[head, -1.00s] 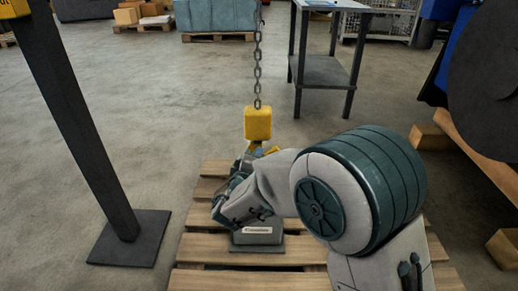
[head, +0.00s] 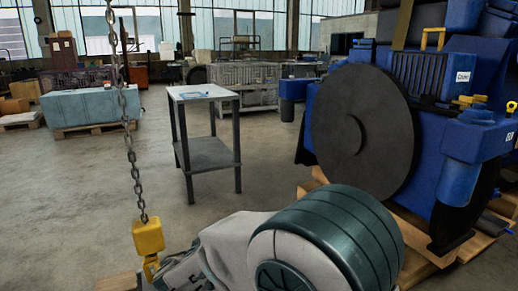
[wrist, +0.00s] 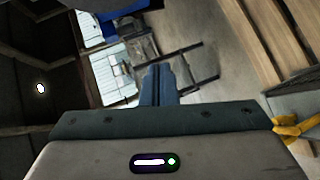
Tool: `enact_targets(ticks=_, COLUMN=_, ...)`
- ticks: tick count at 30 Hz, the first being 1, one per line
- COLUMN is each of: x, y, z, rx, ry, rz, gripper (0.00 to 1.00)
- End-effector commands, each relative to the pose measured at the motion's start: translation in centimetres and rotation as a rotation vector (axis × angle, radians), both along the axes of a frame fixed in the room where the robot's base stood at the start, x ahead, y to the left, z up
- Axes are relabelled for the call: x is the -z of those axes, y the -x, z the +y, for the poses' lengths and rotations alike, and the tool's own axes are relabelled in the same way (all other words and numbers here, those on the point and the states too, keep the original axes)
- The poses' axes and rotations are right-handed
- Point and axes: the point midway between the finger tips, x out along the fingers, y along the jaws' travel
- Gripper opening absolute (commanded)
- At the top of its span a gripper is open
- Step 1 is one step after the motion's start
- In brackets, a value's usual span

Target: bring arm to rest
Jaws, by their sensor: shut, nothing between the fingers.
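My gripper (wrist: 158,78) shows in the wrist view as two dark blue-grey fingers pressed together, with nothing between them. In the head view my grey and green arm fills the bottom middle, and the gripper itself cannot be made out there. The yellow hoist hook block (head: 148,238) hangs on a chain (head: 131,140) just left of my arm. A yellow piece, probably part of this hook (wrist: 296,127), shows at the right edge of the wrist view, beside the gripper body.
A large blue engine (head: 462,110) with a black disc (head: 362,132) stands on wooden supports at the right. A small grey table (head: 203,92) stands beyond the arm. A blue-grey crate (head: 90,106) sits on a pallet at the back left. Bare floor lies between them.

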Motion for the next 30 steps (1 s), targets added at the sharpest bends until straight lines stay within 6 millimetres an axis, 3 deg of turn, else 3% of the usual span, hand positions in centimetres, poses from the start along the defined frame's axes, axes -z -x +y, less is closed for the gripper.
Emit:
enact_targets(ticks=1, x=-3.2, y=0.2, z=-3.0, rx=0.072, ry=-0.013, rz=0.036, gripper=0.0)
enact_targets(ticks=6, x=-7.6, y=2.6, z=-11.5, rx=0.295, ry=-0.077, rz=0.183, gripper=0.0)
enact_targets(ticks=9, x=-9.9, y=4.8, z=-15.6, rx=0.409, ry=-0.137, rz=0.271, gripper=0.0)
enact_targets(ticks=15, x=-14.2, y=10.0, z=-21.6, rx=0.595, ry=-0.3, rz=0.435, gripper=0.0)
enact_targets(ticks=22, x=-19.2, y=16.1, z=-24.7, rx=0.736, ry=-0.559, rz=0.583, gripper=0.0)
enact_targets(ticks=30, x=-25.3, y=21.3, z=-24.8, rx=0.795, ry=-0.91, rz=0.666, gripper=0.0)
